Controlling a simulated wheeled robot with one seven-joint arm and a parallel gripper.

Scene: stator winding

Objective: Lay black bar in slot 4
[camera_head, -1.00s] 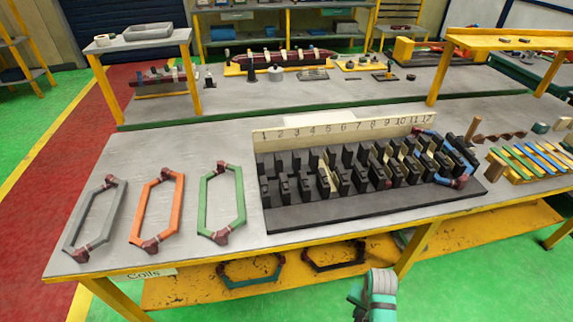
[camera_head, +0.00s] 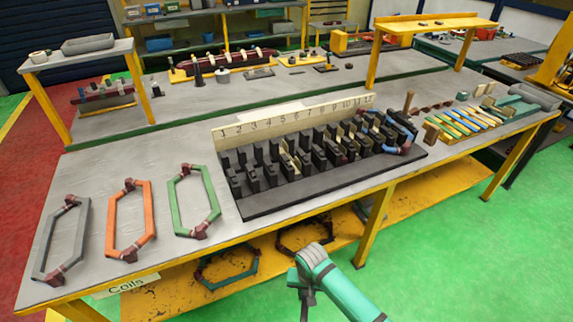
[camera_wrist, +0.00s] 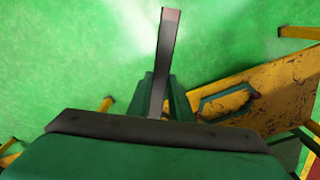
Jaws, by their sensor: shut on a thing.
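My gripper (camera_wrist: 164,98) is shut on a thin dark bar (camera_wrist: 167,55) that sticks out past the fingertips in the wrist view, over the green floor. In the head view my gripper (camera_head: 303,288) is low in front of the table, with a dark end of the bar (camera_head: 306,306) below it. The slotted stator board (camera_head: 340,180) lies on the table, away from my gripper. Its cream number strip (camera_head: 290,116) runs along the back, with black blocks in rows before it.
Grey (camera_head: 60,238), orange (camera_head: 129,222) and green (camera_head: 194,200) coils lie left of the board. Coloured strips (camera_head: 470,122) lie in a rack at right. The table's yellow front edge (camera_head: 300,222) and lower shelf (camera_head: 180,297) are near my arm. Open green floor lies at right.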

